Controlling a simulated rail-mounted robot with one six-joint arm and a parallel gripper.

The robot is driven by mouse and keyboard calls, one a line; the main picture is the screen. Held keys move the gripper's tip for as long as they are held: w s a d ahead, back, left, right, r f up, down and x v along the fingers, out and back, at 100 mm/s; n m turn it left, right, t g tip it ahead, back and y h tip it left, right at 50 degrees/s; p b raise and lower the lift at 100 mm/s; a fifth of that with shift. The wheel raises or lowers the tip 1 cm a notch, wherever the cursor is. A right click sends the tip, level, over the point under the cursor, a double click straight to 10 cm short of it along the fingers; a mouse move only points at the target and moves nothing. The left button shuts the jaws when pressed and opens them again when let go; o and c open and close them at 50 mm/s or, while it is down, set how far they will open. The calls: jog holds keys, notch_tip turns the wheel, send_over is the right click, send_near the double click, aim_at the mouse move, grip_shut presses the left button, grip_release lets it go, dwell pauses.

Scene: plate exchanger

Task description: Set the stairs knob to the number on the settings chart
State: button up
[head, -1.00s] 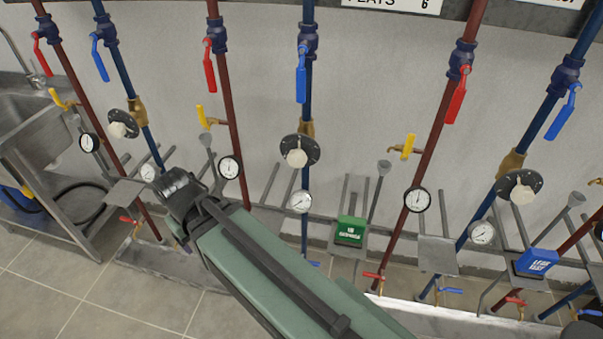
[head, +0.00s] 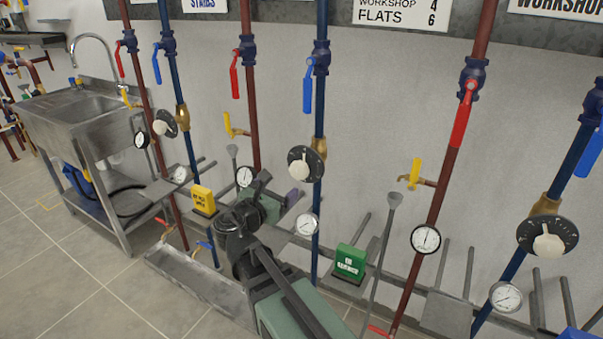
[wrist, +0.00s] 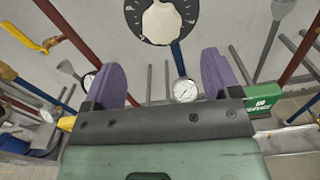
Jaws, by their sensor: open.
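The STAIRS sign (head: 205,4) hangs at the top, between the left blue pipe and the middle red pipe. I cannot tell for sure which knob it names. A cream knob on a black dial (head: 303,167) sits on the middle blue pipe; a similar left knob (head: 163,122) is on the left blue pipe. The settings chart (head: 400,14) shows WORKSHOP 4 and FLATS 6; its upper part is cut off. My gripper (head: 283,194) is open and empty, below and left of the middle knob. The wrist view shows its purple fingers apart (wrist: 160,75) and the middle knob (wrist: 160,20) ahead.
Gauges, levers and taps crowd the pipes. A gauge (head: 306,223) hangs below the middle knob, a green box (head: 349,262) stands to its right and a yellow box (head: 203,200) to its left. A right knob (head: 547,236) and a sink (head: 85,105) flank the row.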

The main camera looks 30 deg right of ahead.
aim_at(297, 172)
jog(key=x, duration=1)
jog(key=shift+d, duration=0.1)
jog(key=c, duration=0.9)
